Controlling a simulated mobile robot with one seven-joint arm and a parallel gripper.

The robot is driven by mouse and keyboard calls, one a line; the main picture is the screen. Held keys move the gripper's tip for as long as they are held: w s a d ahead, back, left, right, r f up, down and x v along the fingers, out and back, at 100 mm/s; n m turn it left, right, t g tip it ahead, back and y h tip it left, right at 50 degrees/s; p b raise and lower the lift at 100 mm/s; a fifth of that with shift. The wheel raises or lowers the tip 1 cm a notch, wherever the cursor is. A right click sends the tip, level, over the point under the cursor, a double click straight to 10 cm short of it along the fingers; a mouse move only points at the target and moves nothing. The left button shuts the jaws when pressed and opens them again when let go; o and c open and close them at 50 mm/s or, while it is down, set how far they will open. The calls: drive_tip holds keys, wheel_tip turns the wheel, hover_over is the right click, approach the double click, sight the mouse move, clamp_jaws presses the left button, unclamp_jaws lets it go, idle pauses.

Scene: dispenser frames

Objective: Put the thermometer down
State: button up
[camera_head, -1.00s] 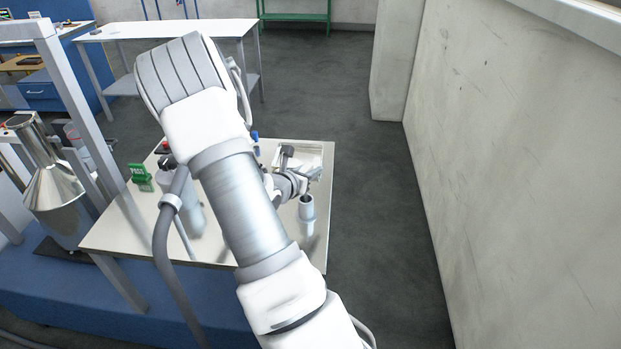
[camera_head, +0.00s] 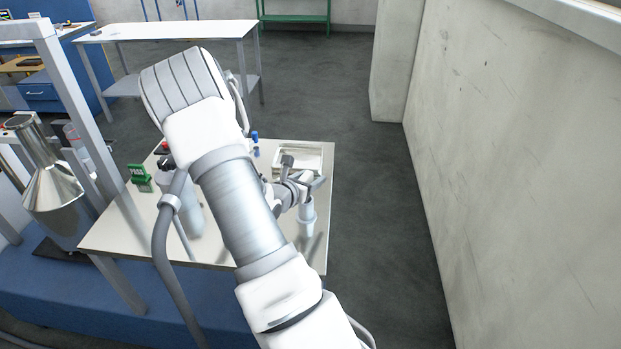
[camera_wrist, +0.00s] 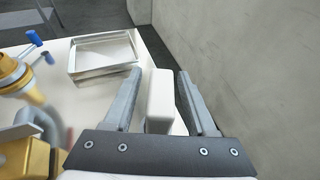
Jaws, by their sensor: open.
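A smooth white block-shaped body (camera_wrist: 160,100), which I take to be the thermometer, stands between the fingers of my gripper (camera_wrist: 160,75) in the wrist view. The fingers are apart, with a narrow gap showing on each side of it. In the head view my gripper (camera_head: 309,184) is low over the right side of the table, at the top of a pale grey cylindrical holder (camera_head: 307,225). The thermometer cannot be made out there. Its lower end is hidden, so I cannot tell whether it sits in the holder.
A shallow metal tray (camera_head: 312,149) lies on the white table (camera_head: 130,225) behind my gripper; it also shows in the wrist view (camera_wrist: 131,43). A green PASS sign (camera_head: 140,177) and blue-topped items (camera_head: 255,137) stand farther left. A wall (camera_head: 520,180) rises at the right.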

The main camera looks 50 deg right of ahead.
drive_tip(key=shift+r, duration=0.2)
drive_tip(key=v, duration=1.2)
drive_tip(key=s+a+r+m+g+y, duration=0.4)
drive_tip(key=s+a+r+m, duration=0.2)
drive_tip(key=s+r+m, duration=0.45)
drive_tip(key=s+a+r+m+t+y, duration=0.1)
drive_tip(key=a+r+m+t+y, duration=0.1)
drive_tip(key=a, duration=0.5)
drive_tip(key=s+a+r+m+t+y, duration=0.1)
drive_tip(key=a+r+m+t+y, duration=0.1)
drive_tip(key=a, duration=0.5)
drive_tip(key=s+a+r+m+t+y, duration=0.1)
drive_tip(key=s+a+r+m+y, duration=0.1)
drive_tip(key=a+r+m+y, duration=0.2)
drive_tip(key=a+m+y, duration=0.1)
drive_tip(key=a+m, duration=0.1)
drive_tip(key=shift+a+m+t, duration=0.35)
drive_tip(key=shift+a+t, duration=0.05)
